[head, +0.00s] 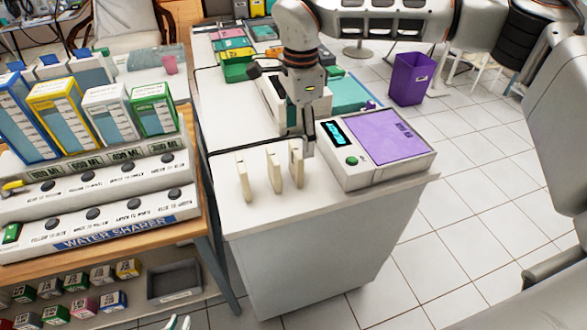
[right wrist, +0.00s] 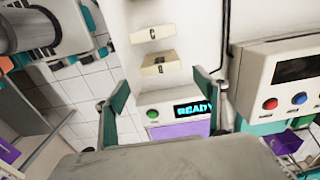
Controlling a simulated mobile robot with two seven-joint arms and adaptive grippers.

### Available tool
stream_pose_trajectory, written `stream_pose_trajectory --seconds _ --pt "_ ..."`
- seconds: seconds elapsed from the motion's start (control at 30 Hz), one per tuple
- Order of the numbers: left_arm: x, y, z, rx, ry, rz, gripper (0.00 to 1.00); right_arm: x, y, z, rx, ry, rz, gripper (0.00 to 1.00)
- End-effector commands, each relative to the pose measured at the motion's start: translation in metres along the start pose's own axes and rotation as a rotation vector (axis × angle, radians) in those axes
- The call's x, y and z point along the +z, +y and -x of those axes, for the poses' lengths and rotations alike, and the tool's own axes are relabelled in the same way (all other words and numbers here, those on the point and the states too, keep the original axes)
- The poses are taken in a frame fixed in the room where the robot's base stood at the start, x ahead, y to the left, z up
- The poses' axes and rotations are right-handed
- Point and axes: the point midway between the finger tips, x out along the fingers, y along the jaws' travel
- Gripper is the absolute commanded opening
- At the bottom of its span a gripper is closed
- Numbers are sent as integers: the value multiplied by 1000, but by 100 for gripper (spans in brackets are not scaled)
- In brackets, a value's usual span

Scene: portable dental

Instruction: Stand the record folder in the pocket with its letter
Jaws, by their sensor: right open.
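Several thin cream upright pieces stand in a row at the counter's front, among them a left one (head: 243,177), a middle one (head: 273,170) and a right one (head: 296,165). The right wrist view shows two cream pieces, one marked C (right wrist: 152,34) and one (right wrist: 158,64) whose letter I cannot read surely. I cannot pick out a record folder for certain. My right gripper (head: 300,138) is open and empty, above and behind the right cream piece; its spread fingers also show in the wrist view (right wrist: 166,98). My left gripper (head: 178,323) barely shows at the bottom edge.
A white device with a purple panel (head: 385,135) and READY screen stands right of the cream pieces. A white box with coloured buttons (right wrist: 290,85) stands behind. Bare counter (head: 225,125) lies behind the cream pieces.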

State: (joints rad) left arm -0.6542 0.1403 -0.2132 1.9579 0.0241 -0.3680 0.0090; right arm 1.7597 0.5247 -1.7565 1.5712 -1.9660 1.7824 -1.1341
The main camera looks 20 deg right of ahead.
Motion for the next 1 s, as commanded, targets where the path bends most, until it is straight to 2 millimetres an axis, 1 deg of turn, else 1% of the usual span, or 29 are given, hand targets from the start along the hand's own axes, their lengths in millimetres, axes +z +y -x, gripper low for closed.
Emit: stream_pose_trajectory --seconds 0.03,0.2,0.27,0.43,0.53,0.67,0.87,0.9,0.97,1.0 --pt "-4 -2 -2 -2 7 -1 15 0 1 -6 4 1 -4 71" --pt "-13 -4 -3 -5 22 -2 15 1 1 -24 4 0 0 71" --pt "-14 -4 -2 -6 23 -2 15 2 1 -29 4 0 1 71" --pt "-16 -4 1 -5 21 -1 15 7 1 -53 6 0 2 71" --pt "-15 -4 2 -5 17 0 15 7 0 -66 4 1 1 71" --pt "-13 -3 2 -4 13 0 15 7 0 -74 2 0 1 71" --pt "-10 -3 2 -3 8 0 15 7 0 -75 1 1 1 71" --pt "-10 -3 2 -3 7 0 15 7 0 -75 1 1 2 68" --pt "-10 -3 2 -3 7 0 15 7 0 -75 1 1 2 53" --pt "-10 -3 2 -3 7 0 15 7 0 -75 1 1 2 42"
